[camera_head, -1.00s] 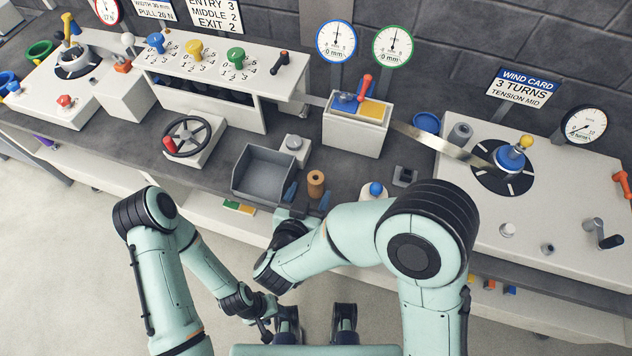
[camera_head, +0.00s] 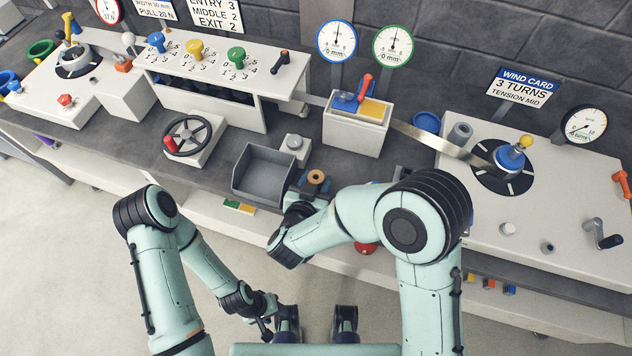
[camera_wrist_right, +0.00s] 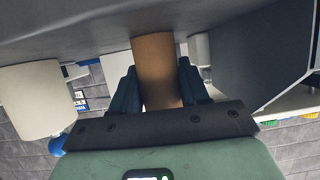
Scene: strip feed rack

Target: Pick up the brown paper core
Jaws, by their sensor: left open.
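The brown paper core (camera_head: 317,177) stands upright on the bench, just right of the grey bin. My right gripper (camera_head: 310,186) is at the core, partly hidden behind my own arm. In the right wrist view the core (camera_wrist_right: 157,70) lies between the two dark blue fingers of my right gripper (camera_wrist_right: 158,88), one on each side. Whether they press on it cannot be told. My left gripper (camera_head: 266,322) hangs low in front of the bench, far from the core, open and empty.
The grey bin (camera_head: 246,190) is close to the left of the core. A white block with a round knob (camera_head: 294,146) stands behind it. A metal strip (camera_head: 430,137) runs to the reel at right. A red knob (camera_head: 366,248) shows below my right arm.

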